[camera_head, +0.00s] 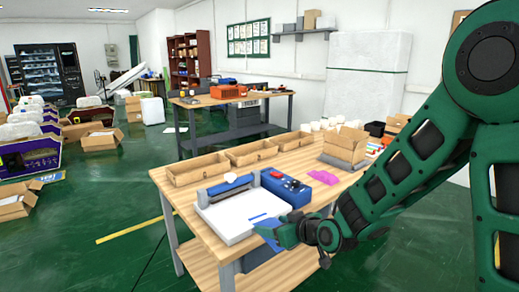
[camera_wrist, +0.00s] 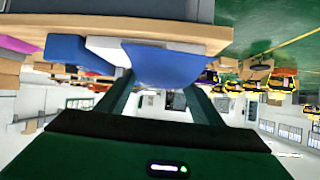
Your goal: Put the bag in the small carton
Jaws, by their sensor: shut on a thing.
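My gripper (camera_head: 279,232) is at the front edge of the wooden table, beside the white and blue sealing machine (camera_head: 238,215). It is shut on a flat blue bag (camera_head: 267,230). The blue bag (camera_wrist: 165,65) also shows between the fingers in the wrist view, which is upside down. The small carton (camera_head: 345,147) stands at the table's back right with its flaps open. It is apart from the gripper, and its inside is largely hidden.
Several open shallow cardboard trays (camera_head: 197,171) line the table's back edge. White cups (camera_head: 322,124) stand behind the carton.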

